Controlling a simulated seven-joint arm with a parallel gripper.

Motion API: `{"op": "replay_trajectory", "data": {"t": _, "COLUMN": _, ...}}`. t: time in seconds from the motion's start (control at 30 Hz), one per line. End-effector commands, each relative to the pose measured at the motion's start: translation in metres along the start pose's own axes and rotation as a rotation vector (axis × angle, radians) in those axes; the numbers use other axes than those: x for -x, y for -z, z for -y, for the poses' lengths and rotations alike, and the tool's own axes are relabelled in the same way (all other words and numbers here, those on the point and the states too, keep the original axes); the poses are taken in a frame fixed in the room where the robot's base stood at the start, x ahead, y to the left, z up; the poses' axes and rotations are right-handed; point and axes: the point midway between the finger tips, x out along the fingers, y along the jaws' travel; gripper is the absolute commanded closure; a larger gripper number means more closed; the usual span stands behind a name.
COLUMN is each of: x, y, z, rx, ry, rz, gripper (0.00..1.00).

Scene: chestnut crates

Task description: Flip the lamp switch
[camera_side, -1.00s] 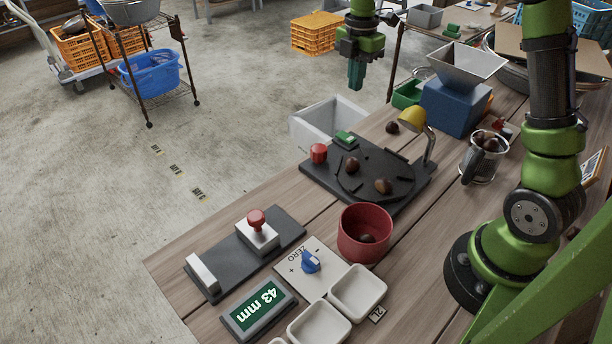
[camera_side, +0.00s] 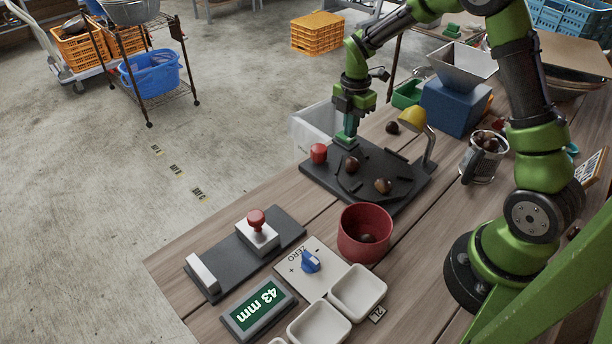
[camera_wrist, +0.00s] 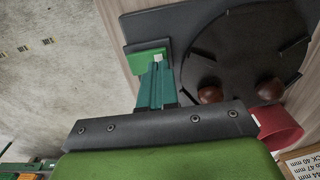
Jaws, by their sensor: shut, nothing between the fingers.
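The lamp (camera_side: 412,118) has a yellow shade on a bent stand at the right of a dark base plate (camera_side: 400,192). A green rocker switch sits at the plate's far left corner; the wrist view shows it as a green block (camera_wrist: 148,60) with a small white mark. My gripper (camera_side: 347,138) is shut and empty, pointing down with its fingertips at the switch. In the wrist view the fingertips (camera_wrist: 158,62) overlap the switch's edge. I cannot tell whether they touch it. In the side view my gripper hides most of the switch.
Chestnuts (camera_side: 352,165) lie on the plate's round disc. A pale bin (camera_side: 305,128) is behind, a blue hopper (camera_side: 455,105) is to the right, and a red bowl (camera_side: 364,232) is in front. Open air lies above the plate.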

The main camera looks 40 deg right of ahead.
Motion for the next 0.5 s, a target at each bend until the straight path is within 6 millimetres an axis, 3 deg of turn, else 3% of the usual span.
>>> {"op": "replay_trajectory", "data": {"t": 0.5, "x": -0.0106, "y": -0.0003, "z": 0.0008, "rx": 0.000, "ry": 0.001, "rz": 0.000, "gripper": 1.00}}
